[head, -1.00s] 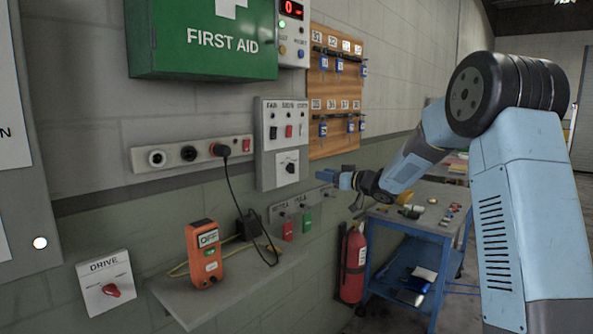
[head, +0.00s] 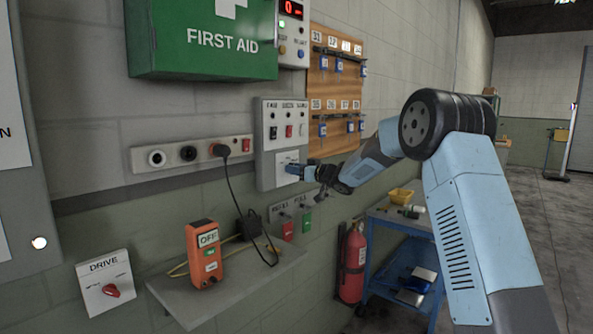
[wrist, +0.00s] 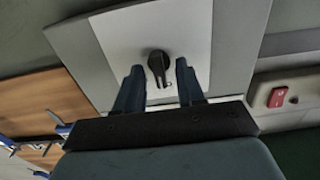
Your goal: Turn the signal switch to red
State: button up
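A grey control panel (head: 263,163) on the wall has a row of small switches above a white plate with a rotary knob. In the wrist view the knob (wrist: 158,62) is black and round with a short pointer, on a white plate (wrist: 185,22). My gripper (head: 293,169) is at this plate in the head view and hides the knob there. In the wrist view the two dark fingers of my gripper (wrist: 159,70) are apart, one on each side of the knob, with small gaps showing. The plate's markings are not readable, so I cannot tell the knob's setting.
A DRIVE plate with a red knob (head: 112,290) is at lower left. A socket strip (head: 172,154) with a plugged cord lies left of the panel. Below are a shelf (head: 225,290) with an orange device (head: 203,262), and a fire extinguisher (head: 351,262). A key board (head: 335,75) stands right.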

jog(key=shift+w+a, duration=0.15)
grip_shut()
dwell(0.4)
jog(key=n, duration=0.9)
jog(key=shift+s+a+f+n, duration=0.1)
jog(key=shift+s+a+n, duration=0.15)
jog(key=shift+n, duration=0.15)
jog(key=shift+f, duration=0.1)
dwell(0.5)
